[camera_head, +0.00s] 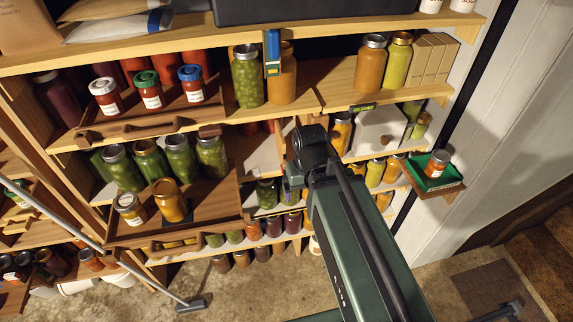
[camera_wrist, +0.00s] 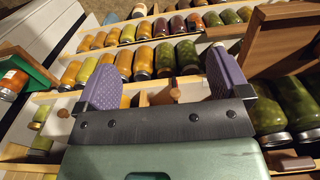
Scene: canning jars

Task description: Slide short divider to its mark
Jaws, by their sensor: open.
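My gripper (camera_wrist: 163,70) is open, its two purple pads wide apart. Between them in the wrist view is a small brown wooden knob (camera_wrist: 166,94) beside a pale wooden piece, possibly the short divider; I cannot tell for sure. Neither pad visibly touches it. In the head view my gripper (camera_head: 291,187) is at the middle shelf, right of the wooden tray, and my arm hides most of that spot. I cannot make out the mark.
A wooden tray (camera_head: 240,199) with jars sticks out left of my gripper. A white box (camera_head: 377,128) with a knob stands to the right. A green-lined tray (camera_head: 436,184) holds a jar farther right. Rows of jars fill the lower shelves. A blue-and-yellow tool (camera_head: 273,52) hangs above.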

